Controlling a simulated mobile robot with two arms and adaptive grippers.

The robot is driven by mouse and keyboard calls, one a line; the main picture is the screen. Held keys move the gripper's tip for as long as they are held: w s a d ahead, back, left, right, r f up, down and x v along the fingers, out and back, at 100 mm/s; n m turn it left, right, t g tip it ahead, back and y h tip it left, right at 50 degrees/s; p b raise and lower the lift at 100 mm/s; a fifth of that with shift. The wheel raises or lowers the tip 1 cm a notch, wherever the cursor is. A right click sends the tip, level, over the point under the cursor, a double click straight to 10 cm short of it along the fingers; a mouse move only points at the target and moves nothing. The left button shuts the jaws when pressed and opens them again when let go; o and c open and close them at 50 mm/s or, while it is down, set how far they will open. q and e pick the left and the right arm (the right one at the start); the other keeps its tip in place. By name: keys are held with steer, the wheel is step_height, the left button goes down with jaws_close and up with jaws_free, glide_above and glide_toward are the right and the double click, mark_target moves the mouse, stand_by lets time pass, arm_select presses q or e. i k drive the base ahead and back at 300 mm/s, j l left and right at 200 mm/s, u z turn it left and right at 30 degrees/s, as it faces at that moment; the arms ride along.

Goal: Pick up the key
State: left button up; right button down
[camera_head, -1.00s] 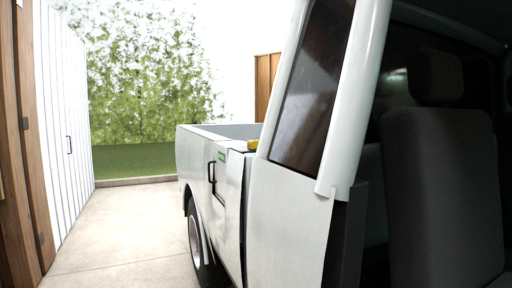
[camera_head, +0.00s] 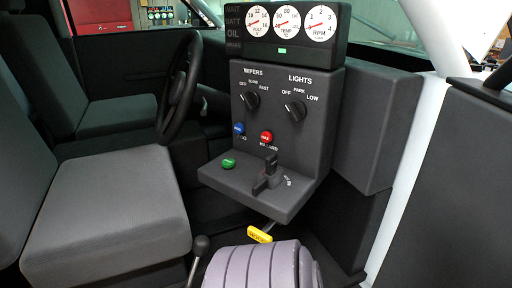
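A dark upright piece that looks like a key or an ignition switch (camera_head: 268,174) stands on the ledge of the black dash console (camera_head: 232,180). A small white label, too small to read, is beside its base. I cannot tell whether it is a loose key or a fixed switch. No other key can be made out. Neither of my grippers can be made out in the head view.
The console has wiper (camera_head: 249,101) and light knobs (camera_head: 296,111), and blue, red and green buttons. A steering wheel (camera_head: 178,88) and grey seat (camera_head: 105,210) are left. A yellow tag (camera_head: 260,235) and a ribbed purple-grey shape (camera_head: 255,268) are below. A white pillar (camera_head: 412,165) is right.

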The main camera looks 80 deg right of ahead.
mark_target(271, 161)
steer(key=z, duration=0.5)
steer(key=i+z, duration=0.1)
steer(key=z, duration=0.9)
steer(key=j+z, duration=0.1)
steer(key=z, duration=0.4)
steer(key=i+z, duration=0.1)
steer(key=z, duration=0.35)
steer(key=j+z, duration=0.1)
steer(key=z, duration=0.4)
steer(key=k+j, duration=0.15)
steer(key=j, duration=0.2)
steer(key=k+j, duration=0.1)
steer(key=j, duration=0.3)
steer(key=k+j+u, duration=0.1)
steer(key=j, duration=0.25)
steer(key=k+j, duration=0.15)
steer(key=j, duration=0.25)
steer(key=k+j, duration=0.1)
steer(key=j, duration=0.3)
steer(key=k+j+u, duration=0.1)
steer(key=j, duration=0.25)
steer(key=i+l, duration=0.15)
steer(key=l, duration=0.15)
steer(key=i+l, duration=0.15)
steer(key=l, duration=0.15)
